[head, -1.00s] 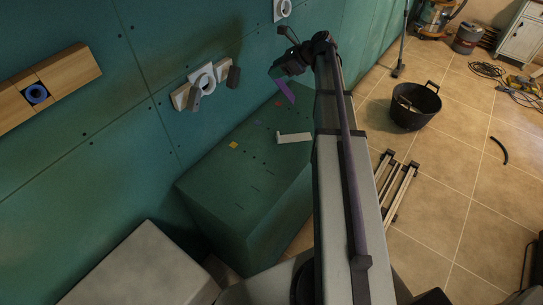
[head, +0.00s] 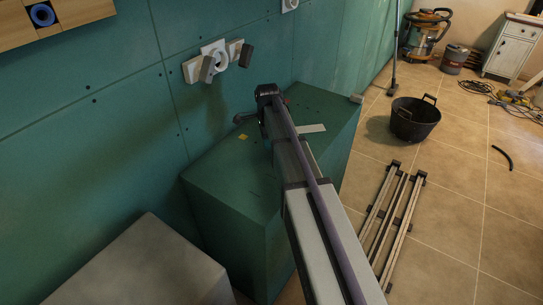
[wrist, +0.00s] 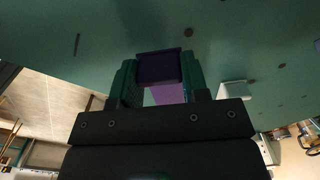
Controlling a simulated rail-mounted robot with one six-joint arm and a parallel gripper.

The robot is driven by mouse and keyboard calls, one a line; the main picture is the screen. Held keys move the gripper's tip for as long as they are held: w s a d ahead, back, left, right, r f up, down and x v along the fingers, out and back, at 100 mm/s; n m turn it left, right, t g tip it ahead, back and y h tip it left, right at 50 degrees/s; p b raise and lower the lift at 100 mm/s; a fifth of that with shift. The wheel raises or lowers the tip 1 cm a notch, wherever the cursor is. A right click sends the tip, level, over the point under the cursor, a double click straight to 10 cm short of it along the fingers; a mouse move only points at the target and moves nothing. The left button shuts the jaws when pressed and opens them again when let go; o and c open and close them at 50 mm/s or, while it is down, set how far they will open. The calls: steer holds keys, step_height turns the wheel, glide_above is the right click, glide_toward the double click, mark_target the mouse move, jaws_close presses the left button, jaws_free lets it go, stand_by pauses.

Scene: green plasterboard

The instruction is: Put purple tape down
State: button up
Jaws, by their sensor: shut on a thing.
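The purple tape (wrist: 165,95) shows in the wrist view as a purple strip with a dark purple end, between my gripper's two green fingers. My gripper (wrist: 158,75) is shut on it. In the head view the tape and fingers are hidden behind my arm, whose end is over the green block (head: 225,185). In the wrist view the green surface (wrist: 240,40) with small holes and a slot fills the background beyond the tape. I cannot tell whether the tape touches it.
White fittings (head: 215,58) and a wooden piece (head: 80,18) are on the green wall. A grey block (head: 140,270) stands in front. A black bucket (head: 414,120) and rails (head: 392,215) are on the floor.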

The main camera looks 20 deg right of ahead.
mark_target(268, 154)
steer(key=shift+f, duration=0.15)
step_height(268, 154, down, 4)
steer(key=b, duration=0.3)
steer(key=shift+b, duration=0.35)
steer(key=shift+r+p, duration=0.3)
steer(key=shift+c, duration=0.3)
steer(key=shift+f, duration=0.25)
steer(key=o, duration=1.1)
steer(key=shift+r, duration=0.1)
